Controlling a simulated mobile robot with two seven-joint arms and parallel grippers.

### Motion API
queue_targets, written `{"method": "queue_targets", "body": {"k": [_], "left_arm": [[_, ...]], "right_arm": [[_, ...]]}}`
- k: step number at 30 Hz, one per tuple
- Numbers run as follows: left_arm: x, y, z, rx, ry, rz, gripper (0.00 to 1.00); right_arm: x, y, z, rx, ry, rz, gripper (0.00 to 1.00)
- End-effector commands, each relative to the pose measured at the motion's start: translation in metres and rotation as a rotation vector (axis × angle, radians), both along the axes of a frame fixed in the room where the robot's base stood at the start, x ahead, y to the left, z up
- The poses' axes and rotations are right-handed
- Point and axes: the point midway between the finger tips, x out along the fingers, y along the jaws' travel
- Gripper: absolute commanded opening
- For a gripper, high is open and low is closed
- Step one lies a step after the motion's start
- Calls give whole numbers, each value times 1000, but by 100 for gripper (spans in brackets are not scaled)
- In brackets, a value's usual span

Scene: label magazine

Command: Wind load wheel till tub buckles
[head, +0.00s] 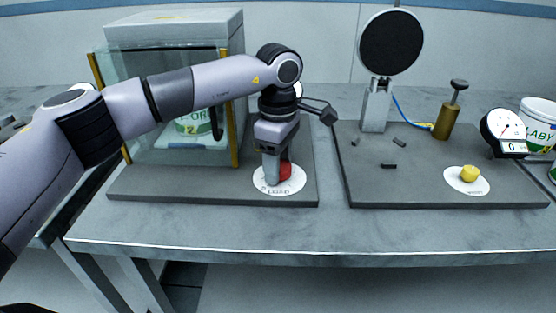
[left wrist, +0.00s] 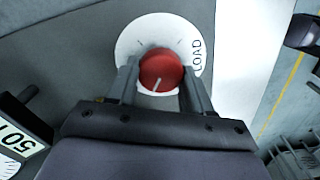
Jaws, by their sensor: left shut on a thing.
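The load wheel is a red knob (head: 285,171) on a white round dial plate (head: 292,186) at the front right of the left base board. In the left wrist view the red knob (left wrist: 161,70) sits between both fingers, its white mark pointing down and slightly left; the plate (left wrist: 140,35) reads LOAD. My left gripper (head: 275,180) points down and is shut on the knob. The tub (head: 190,127), white with a green label, stands inside the clear-walled chamber (head: 137,100); the arm partly hides it, and I see no clear buckle. My right gripper is not in view.
The right board (head: 410,197) carries a round black disc (head: 391,42), a brass cylinder (head: 446,121), a yellow knob (head: 469,174), a gauge (head: 502,128) and small dark pieces. A cut-off readout (left wrist: 20,120) shows in the left wrist view. The table's front strip is clear.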

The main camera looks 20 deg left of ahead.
Motion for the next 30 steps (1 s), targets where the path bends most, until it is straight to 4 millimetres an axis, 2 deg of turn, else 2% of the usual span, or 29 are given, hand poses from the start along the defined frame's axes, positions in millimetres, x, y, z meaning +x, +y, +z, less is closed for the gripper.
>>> {"method": "queue_targets", "body": {"k": [9, 22, 23, 24, 25, 30], "left_arm": [[1, -1, 1, -5, -4, -79, 20], [1, -2, 1, -6, -4, -86, 20], [1, -2, 1, -6, -4, -86, 60], [1, -2, 1, -6, -4, -86, 73], [1, -1, 1, -4, -3, -86, 76], [0, -1, 1, -3, -2, -85, 76]], "right_arm": [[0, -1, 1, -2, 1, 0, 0], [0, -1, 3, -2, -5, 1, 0], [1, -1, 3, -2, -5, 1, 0], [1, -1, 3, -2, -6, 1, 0], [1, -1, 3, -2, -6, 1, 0], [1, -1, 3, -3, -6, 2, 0]]}}
